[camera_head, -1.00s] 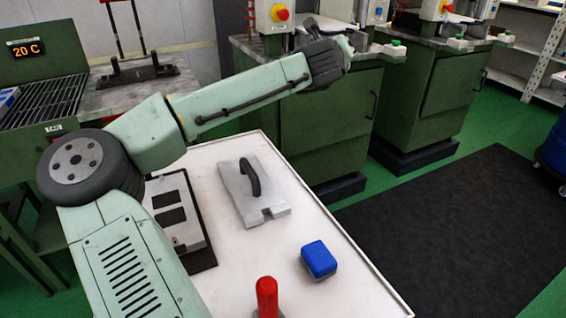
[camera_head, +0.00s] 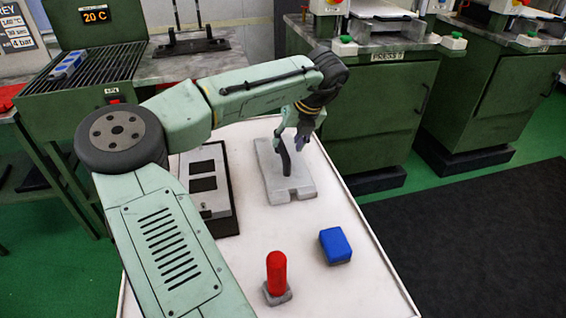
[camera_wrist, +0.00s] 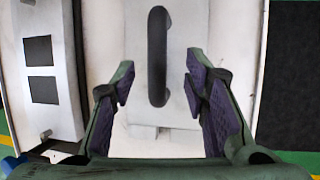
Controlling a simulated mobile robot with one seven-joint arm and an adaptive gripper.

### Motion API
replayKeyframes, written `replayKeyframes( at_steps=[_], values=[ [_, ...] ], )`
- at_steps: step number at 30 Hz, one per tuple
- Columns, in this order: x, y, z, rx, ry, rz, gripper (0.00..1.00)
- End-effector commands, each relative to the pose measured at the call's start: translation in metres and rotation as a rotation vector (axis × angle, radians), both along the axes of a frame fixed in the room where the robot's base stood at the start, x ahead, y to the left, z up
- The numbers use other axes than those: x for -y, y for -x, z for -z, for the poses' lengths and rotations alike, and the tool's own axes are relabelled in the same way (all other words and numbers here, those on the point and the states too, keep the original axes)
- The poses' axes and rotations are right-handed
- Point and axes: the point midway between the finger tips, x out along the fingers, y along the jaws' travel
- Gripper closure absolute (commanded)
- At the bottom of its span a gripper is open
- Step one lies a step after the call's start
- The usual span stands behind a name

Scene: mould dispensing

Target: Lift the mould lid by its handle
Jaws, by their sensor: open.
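The mould lid (camera_head: 296,190) is a flat grey plate lying on the white table, with a notch in its front edge. Its black arched handle (camera_head: 285,160) stands up from the middle. In the wrist view the handle (camera_wrist: 157,55) runs lengthwise up the lid (camera_wrist: 190,30). My gripper (camera_head: 293,138) is above the lid, close to the handle. In the wrist view my open gripper (camera_wrist: 157,90) has one purple-padded finger on each side of the handle, with clear gaps and no contact visible. How far the fingertips are above the lid I cannot tell.
The mould base (camera_head: 207,185) with two dark rectangular cavities lies left of the lid on a black mat. A blue block (camera_head: 335,246) and a red-handled tool (camera_head: 277,275) are on the white table (camera_head: 250,255) nearer the front. Green presses (camera_head: 365,110) stand behind.

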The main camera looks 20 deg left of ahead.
Motion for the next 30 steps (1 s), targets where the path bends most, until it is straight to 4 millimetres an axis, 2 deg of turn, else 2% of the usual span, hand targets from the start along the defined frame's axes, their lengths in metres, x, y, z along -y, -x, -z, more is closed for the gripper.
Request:
replayKeyframes(
  at_steps=[12,20,30],
  values=[
    [-0.022,-0.011,0.043,0.0,-0.001,0.0,0.59],
    [-0.023,-0.011,0.046,0.002,0.0,0.0,0.59],
    [-0.022,-0.011,0.046,0.001,0.0,0.001,0.81]
  ],
)
